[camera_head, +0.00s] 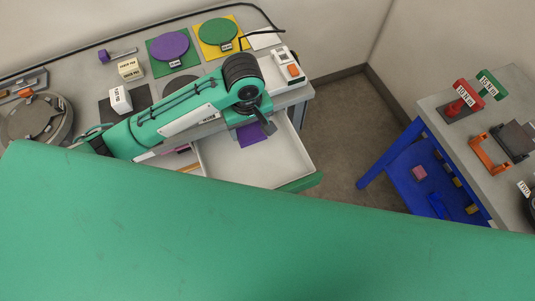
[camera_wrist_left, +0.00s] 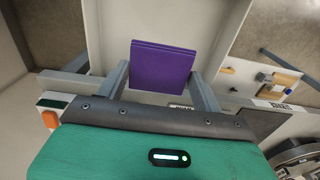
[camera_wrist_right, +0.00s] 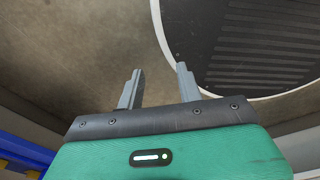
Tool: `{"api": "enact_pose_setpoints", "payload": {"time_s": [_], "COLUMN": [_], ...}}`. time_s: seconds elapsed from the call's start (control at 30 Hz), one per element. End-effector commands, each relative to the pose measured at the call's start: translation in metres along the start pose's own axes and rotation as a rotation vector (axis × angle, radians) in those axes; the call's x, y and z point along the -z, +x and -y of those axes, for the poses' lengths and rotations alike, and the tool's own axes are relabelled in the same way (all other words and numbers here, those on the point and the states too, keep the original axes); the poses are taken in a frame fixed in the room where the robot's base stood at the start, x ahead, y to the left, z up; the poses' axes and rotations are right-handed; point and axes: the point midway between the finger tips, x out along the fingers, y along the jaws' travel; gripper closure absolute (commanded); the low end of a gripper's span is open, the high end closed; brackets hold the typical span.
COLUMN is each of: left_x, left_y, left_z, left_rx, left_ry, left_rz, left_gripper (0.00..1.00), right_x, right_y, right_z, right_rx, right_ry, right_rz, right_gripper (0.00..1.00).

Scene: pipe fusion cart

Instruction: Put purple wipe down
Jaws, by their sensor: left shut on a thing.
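The purple wipe (camera_wrist_left: 162,68) is a flat purple square held between the two fingers of my left gripper (camera_wrist_left: 162,80). In the head view the wipe (camera_head: 250,136) shows partly below my left gripper (camera_head: 262,125), over the open white drawer (camera_head: 235,168) of the cart. I cannot tell whether the wipe touches the drawer floor. My right gripper (camera_wrist_right: 158,85) shows in the right wrist view, with its fingers apart and nothing between them, above the floor.
On the cart top lie a green mat with a purple disc (camera_head: 170,45) and a yellow mat with a green disc (camera_head: 217,31). A blue-legged table (camera_head: 397,150) with red and green tools stands at the right.

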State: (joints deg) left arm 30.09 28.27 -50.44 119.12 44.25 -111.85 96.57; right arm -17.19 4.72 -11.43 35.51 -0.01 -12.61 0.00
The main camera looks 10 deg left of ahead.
Motion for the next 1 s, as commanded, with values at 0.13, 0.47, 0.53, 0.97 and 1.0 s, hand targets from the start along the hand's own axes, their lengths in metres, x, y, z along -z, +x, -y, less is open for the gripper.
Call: {"api": "enact_pose_setpoints", "payload": {"time_s": [0.13,0.47,0.53,0.97,1.0], "left_x": [0.0,-0.001,0.0,-0.001,0.0], "left_y": [0.023,0.11,0.127,0.182,0.188], "left_z": [0.002,0.002,0.002,0.001,0.001], "left_rx": [0.007,0.006,0.005,0.004,0.003], "left_ry": [-0.003,0.0,0.0,0.0,0.0], "left_rz": [0.001,0.0,0.0,0.0,-0.001], "left_gripper": [0.54,0.54,0.54,0.54,0.54], "right_x": [0.001,0.004,0.004,0.002,0.002], "right_y": [-0.003,-0.015,-0.017,-0.024,-0.024], "right_z": [0.004,0.011,0.009,-0.002,-0.002], "right_rx": [0.004,0.012,0.01,-0.002,-0.002], "right_ry": [0.0,0.001,0.0,0.001,0.001], "right_rz": [-0.001,-0.003,-0.002,0.0,0.0], "right_gripper": [0.64,0.64,0.64,0.64,0.64]}}
